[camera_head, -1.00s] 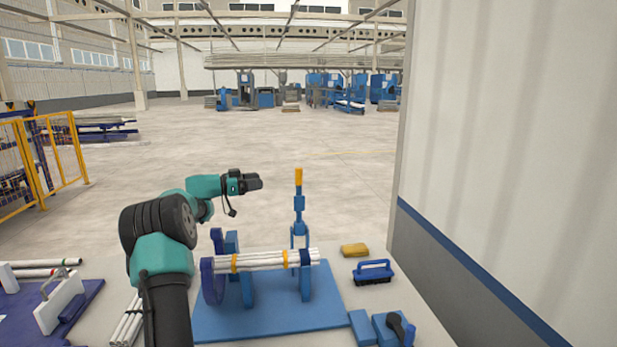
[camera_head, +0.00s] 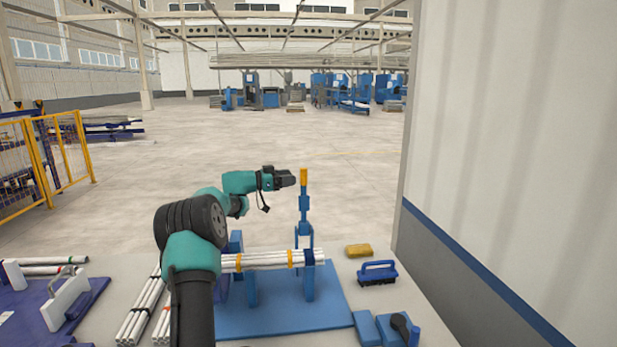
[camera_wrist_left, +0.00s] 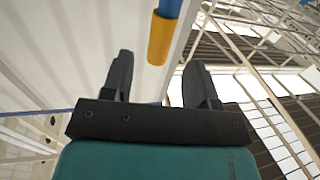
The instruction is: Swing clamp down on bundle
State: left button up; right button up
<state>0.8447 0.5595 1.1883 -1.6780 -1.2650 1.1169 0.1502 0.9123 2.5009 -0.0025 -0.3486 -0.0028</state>
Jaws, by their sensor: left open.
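The clamp (camera_head: 304,205) is a blue upright arm with a yellow grip at its top, standing raised at the right end of the blue fixture. A bundle of white pipes (camera_head: 270,260) with yellow bands lies across the fixture's blue supports, below the clamp. My left gripper (camera_head: 293,179) is open and empty, just left of the yellow grip in the head view. In the left wrist view, the open fingers (camera_wrist_left: 155,82) point toward the yellow grip (camera_wrist_left: 161,38), which lies beyond their tips, roughly between them. My right gripper is not in view.
A yellow sponge (camera_head: 359,250) and a blue brush (camera_head: 377,272) sit right of the fixture's blue base plate (camera_head: 270,318). Loose white pipes (camera_head: 138,310) lie at the left, partly behind my arm. A white wall (camera_head: 520,130) rises close on the right.

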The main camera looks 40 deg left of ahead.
pick_arm(q)
jog(key=x, duration=0.8)
jog(key=shift+c, duration=0.5)
grip_shut()
